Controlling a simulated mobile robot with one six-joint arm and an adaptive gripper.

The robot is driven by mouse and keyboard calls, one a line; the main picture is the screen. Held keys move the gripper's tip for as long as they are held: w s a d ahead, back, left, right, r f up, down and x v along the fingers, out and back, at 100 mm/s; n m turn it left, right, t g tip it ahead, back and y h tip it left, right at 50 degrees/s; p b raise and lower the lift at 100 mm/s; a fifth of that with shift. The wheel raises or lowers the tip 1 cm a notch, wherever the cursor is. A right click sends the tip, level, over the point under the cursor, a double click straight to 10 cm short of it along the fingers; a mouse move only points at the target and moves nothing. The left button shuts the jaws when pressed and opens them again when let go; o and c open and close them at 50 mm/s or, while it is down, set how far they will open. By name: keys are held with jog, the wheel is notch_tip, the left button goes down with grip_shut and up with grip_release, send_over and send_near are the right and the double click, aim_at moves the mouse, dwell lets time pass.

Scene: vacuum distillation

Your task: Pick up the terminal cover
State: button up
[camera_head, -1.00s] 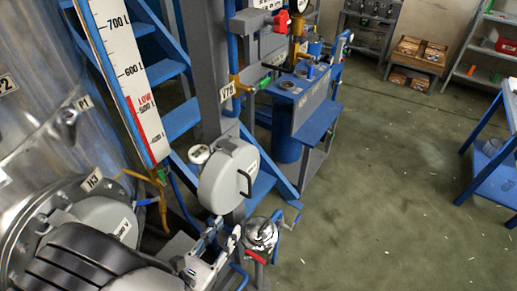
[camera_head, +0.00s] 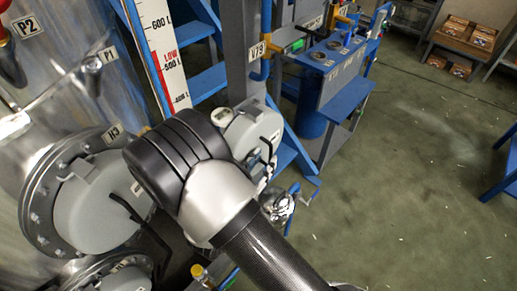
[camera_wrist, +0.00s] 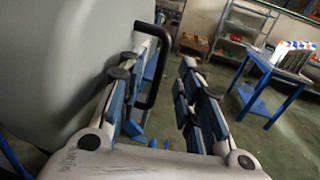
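The terminal cover (camera_head: 241,126) is a rounded grey cover with a black bar handle, mounted at the column in the head view. My arm hides its left and lower parts there. In the wrist view the large grey cover (camera_wrist: 60,55) fills the left side, and its black handle (camera_wrist: 164,62) stands out from its edge. My gripper (camera_wrist: 173,62) is open, with blue-padded fingers on both sides. The left finger is close to the cover and looks to be inside the handle loop, with the handle's bar between the fingers. Contact cannot be told. The gripper is mostly hidden in the head view.
A large steel vessel (camera_head: 75,55) with a round hatch (camera_head: 85,205) stands at left. A metal valve fitting (camera_head: 277,206) sits just below the cover. A blue bench (camera_head: 345,95) stands behind. The floor at right is clear up to a blue table (camera_wrist: 272,75).

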aim_at(270, 155)
jog(key=x, duration=0.2)
jog(key=b+x, duration=0.1)
jog(key=x, duration=0.1)
jog(key=shift+d+f, duration=0.15)
jog(key=shift+f, duration=0.15)
jog(key=shift+w+d, duration=0.1)
jog(key=shift+w, duration=0.2)
jog(key=shift+r, duration=0.1)
jog(key=shift+c, duration=0.4)
grip_shut()
